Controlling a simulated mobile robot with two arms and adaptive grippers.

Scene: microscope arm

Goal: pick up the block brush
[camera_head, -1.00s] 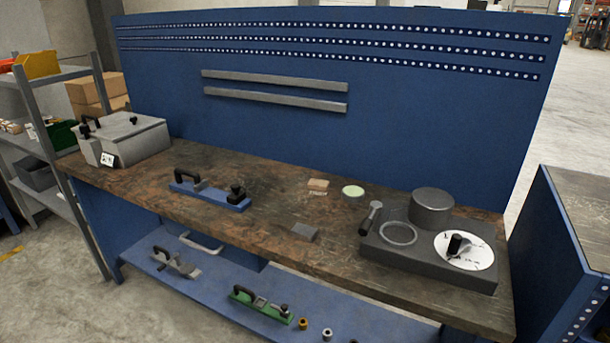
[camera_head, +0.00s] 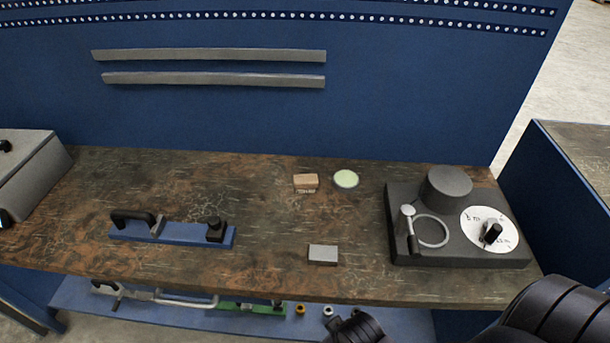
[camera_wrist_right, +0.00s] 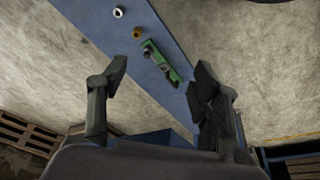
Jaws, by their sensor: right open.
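The block brush (camera_head: 305,181) looks like a small tan wooden block with pale bristles under it. It lies on the worn brown workbench (camera_head: 265,215), toward the back and just left of a pale green disc. My right gripper (camera_wrist_right: 162,78) is open and empty in the right wrist view, with its two dark fingers spread apart. In the head view only dark parts of my right arm show at the bottom right, in front of the bench and well short of the brush. My left gripper is not in view.
A grey block (camera_head: 323,255) lies near the front edge. A blue tool with black handles (camera_head: 172,232) is at left, a dark instrument base (camera_head: 455,249) at right. A green tool (camera_wrist_right: 162,62) sits on the lower shelf. Bench space around the brush is mostly clear.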

